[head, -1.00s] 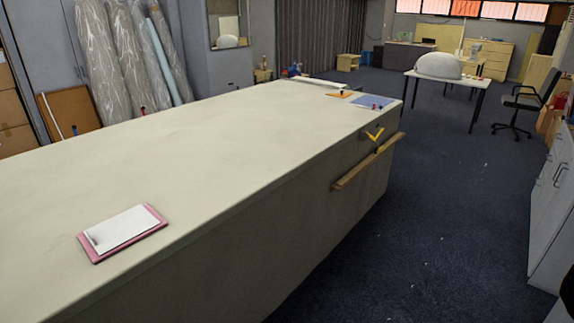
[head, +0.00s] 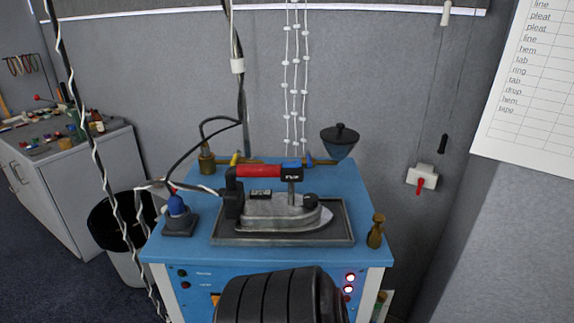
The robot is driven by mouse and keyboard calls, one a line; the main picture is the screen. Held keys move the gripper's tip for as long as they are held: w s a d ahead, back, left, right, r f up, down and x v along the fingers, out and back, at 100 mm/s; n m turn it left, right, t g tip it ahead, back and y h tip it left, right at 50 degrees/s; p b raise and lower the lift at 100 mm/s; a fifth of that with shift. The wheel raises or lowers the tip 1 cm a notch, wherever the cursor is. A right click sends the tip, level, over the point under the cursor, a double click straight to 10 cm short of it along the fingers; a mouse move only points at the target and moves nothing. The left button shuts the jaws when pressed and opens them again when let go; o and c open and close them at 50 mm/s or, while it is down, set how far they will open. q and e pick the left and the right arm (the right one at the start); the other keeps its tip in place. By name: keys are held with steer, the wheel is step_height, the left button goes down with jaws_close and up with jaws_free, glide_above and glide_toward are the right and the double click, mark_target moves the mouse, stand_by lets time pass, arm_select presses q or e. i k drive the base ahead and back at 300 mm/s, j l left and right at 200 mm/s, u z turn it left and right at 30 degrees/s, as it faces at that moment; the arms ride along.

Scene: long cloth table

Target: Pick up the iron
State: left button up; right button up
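The iron (head: 285,211) stands on a dark-rimmed tray (head: 226,236) on top of a blue ironing station (head: 170,248). It has a silver body, a red and black handle, and its tip points right. A black cable runs from its rear end up to the left. A black ribbed part, probably of my own arm, shows at the bottom centre in front of the station. No gripper fingers can be made out in the head view.
A blue-topped bottle (head: 177,210) stands left of the tray, and a small brass item (head: 376,231) stands right of it. Hanging cables cross the left side. A bin (head: 125,230) and a grey cabinet (head: 75,170) stand at left. A wall is close behind.

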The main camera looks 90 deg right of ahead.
mark_target(259, 213)
steer(key=z, duration=2.15)
steer(key=u, duration=3.25)
steer(key=z, duration=3.6)
